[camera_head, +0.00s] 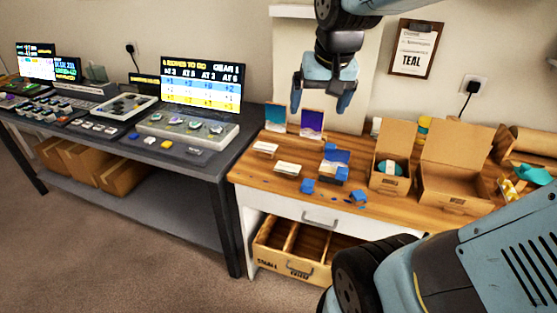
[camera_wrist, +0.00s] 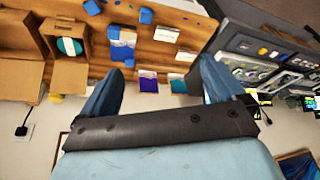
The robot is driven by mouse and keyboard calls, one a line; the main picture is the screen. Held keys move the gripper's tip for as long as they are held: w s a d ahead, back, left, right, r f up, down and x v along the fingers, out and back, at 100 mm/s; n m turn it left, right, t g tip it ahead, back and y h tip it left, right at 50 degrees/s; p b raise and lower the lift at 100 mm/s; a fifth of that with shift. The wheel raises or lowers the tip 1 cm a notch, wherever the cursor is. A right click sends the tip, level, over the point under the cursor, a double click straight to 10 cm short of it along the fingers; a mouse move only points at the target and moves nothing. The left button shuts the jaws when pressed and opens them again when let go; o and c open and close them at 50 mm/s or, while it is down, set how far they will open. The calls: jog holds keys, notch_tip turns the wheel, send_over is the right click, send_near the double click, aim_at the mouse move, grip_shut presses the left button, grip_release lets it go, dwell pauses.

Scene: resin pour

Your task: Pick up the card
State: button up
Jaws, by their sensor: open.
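My gripper (camera_head: 320,98) is open and empty, high above the wooden workbench (camera_head: 243,173). In the wrist view its two fingers (camera_wrist: 158,76) stand wide apart with nothing between them. Small white cards lie or stand on the bench: one at the left (camera_head: 266,147) and one nearer the front (camera_head: 288,168). They also show in the wrist view (camera_wrist: 167,33), (camera_wrist: 186,55). Two taller picture cards stand at the back, a teal-blue one (camera_head: 275,117) and a purple one (camera_head: 312,124). I cannot tell which is the task's card. My gripper touches none of them.
A blue holder with pale cards (camera_head: 335,165) and several blue blocks (camera_head: 307,186) are on the bench. Open cardboard boxes (camera_head: 389,179), (camera_head: 452,196) stand right. A console table (camera_head: 205,165) with a screen (camera_head: 201,88) is left. A "TEAL" clipboard (camera_head: 415,50) hangs behind.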

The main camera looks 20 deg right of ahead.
jog(key=shift+o, duration=0.2)
jog(key=w+f+m+g, duration=0.2)
jog(key=w+f, duration=0.5)
jog(key=w, duration=0.5)
jog(key=shift+m, duration=0.4)
jog(key=m+g, duration=0.2)
send_over(288, 168)
notch_tip(288, 168, down, 9)
jog(key=f, duration=0.9)
jog(key=shift+w+a, duration=0.1)
jog(key=shift+w, duration=0.15)
jog(key=shift+s+f, duration=0.15)
jog(key=shift+f, duration=2.6)
jog(key=shift+f, duration=0.25)
jog(key=shift+c, duration=0.5)
jog(key=c, duration=0.4)
